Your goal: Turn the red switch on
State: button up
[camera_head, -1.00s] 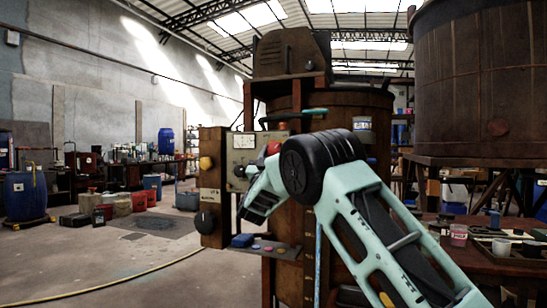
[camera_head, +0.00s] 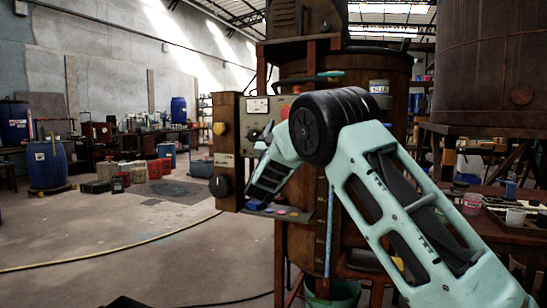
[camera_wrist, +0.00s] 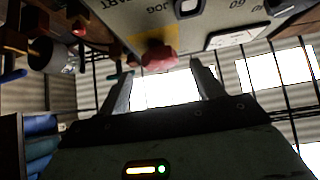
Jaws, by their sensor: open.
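A worn control panel (camera_head: 257,117) with a yellow knob (camera_head: 219,129) on its side box stands on the rusty vat. In the wrist view the red knob (camera_wrist: 158,57) sticks out from the panel's edge. My gripper (camera_wrist: 160,78) is open and empty, with the red knob between and just beyond its fingertips. I cannot tell whether they touch it. In the head view my gripper (camera_head: 258,197) is in front of the panel's lower part.
A black dial (camera_head: 219,186) sits low on the side box. A small shelf (camera_head: 290,217) with coloured buttons juts out below the panel. A bench (camera_head: 480,222) with cups stands at the right. A yellow hose crosses the floor; open floor lies at the left.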

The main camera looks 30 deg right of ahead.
jog(key=v, duration=1.3)
jog(key=shift+b, duration=0.3)
